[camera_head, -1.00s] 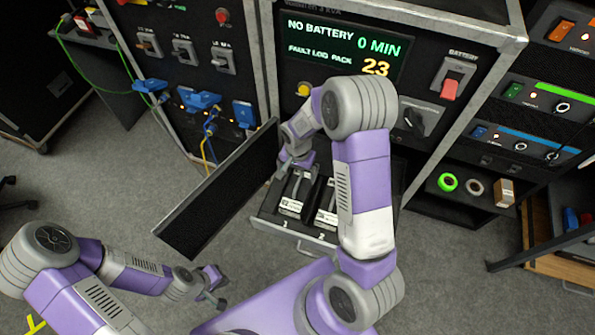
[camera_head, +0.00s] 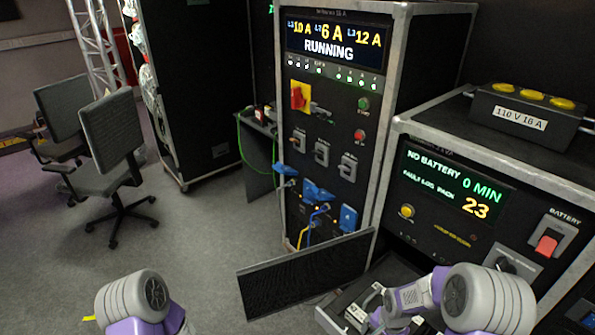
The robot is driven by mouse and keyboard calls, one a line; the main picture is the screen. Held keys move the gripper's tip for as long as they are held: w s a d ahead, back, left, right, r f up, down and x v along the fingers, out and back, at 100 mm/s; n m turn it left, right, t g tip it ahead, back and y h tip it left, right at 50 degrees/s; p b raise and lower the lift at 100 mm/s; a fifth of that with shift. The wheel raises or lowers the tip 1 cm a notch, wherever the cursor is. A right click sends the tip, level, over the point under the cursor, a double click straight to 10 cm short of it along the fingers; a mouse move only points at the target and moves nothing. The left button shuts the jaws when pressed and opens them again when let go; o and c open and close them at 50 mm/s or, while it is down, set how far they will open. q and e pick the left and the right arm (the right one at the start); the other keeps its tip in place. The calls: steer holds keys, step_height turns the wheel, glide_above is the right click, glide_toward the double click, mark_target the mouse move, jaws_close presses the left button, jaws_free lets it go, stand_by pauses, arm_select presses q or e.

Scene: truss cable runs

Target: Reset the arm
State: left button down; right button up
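My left arm (camera_head: 135,300) shows only as a grey and purple joint at the bottom left; its gripper is out of the picture. My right arm (camera_head: 485,298) comes in at the bottom right and reaches over the open battery drawer (camera_head: 330,320). My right gripper is hidden behind the arm or below the picture edge, so I cannot see its fingers. The UPS cabinet (camera_head: 470,165) reads "NO BATTERY 0 MIN" and "FAULT LOG PACK 23". Its dark front panel (camera_head: 300,275) hangs open to the left of the drawer.
A tall power cabinet (camera_head: 325,120) reading "RUNNING" stands behind the panel, with blue plugs and cables. A black 110 V box (camera_head: 525,115) sits on the UPS cabinet. Office chairs (camera_head: 110,150) stand at the left. The grey floor (camera_head: 215,230) between is clear.

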arm_select(q)
steer(key=shift+w+r+p, duration=0.2)
steer(key=shift+w+p, duration=0.15)
steer(key=shift+w, duration=0.55)
arm_select(e)
steer(key=s+a+f+n+y, duration=0.3)
steer(key=s+a+f+n, duration=0.3)
steer(key=s+a+f, duration=0.3)
steer(key=s+a, duration=0.3)
steer(key=a, duration=0.1)
steer(key=shift+s+a+y, duration=0.3)
steer(key=shift+s+a, duration=0.05)
steer(key=shift+a, duration=0.05)
steer(key=shift+f, duration=0.1)
